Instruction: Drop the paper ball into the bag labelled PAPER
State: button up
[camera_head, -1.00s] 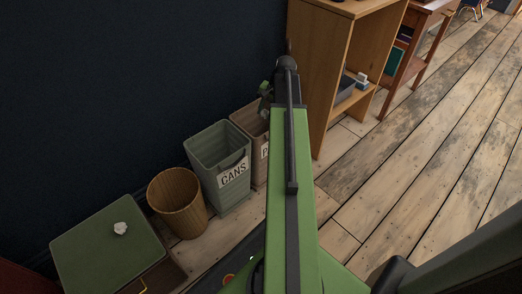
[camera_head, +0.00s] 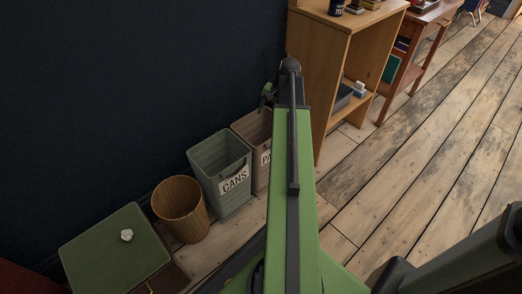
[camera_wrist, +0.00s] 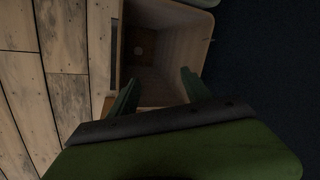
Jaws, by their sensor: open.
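A crumpled white paper ball (camera_head: 127,235) lies on top of the green cabinet (camera_head: 105,258) at the lower left of the head view. The brownish bin (camera_head: 251,126) behind my arm has a label partly hidden by the arm; only "PA" shows. My gripper (camera_head: 268,92) is at this bin's far side, partly hidden by the arm. In the wrist view my gripper (camera_wrist: 158,76) is open and empty, its fingers in front of the mouth of a brownish bin (camera_wrist: 195,55). A small round spot shows at that bin's bottom; I cannot tell what it is.
A grey-green bin labelled CANS (camera_head: 222,170) and a round wooden basket (camera_head: 181,210) stand between the cabinet and the brownish bin. A wooden shelf (camera_head: 320,70) stands right of my arm. The dark wall is behind; plank floor (camera_head: 430,150) is open at right.

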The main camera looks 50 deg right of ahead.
jog(key=p+v, duration=1)
jog(key=v, duration=0.2)
jog(key=shift+s+r, duration=0.1)
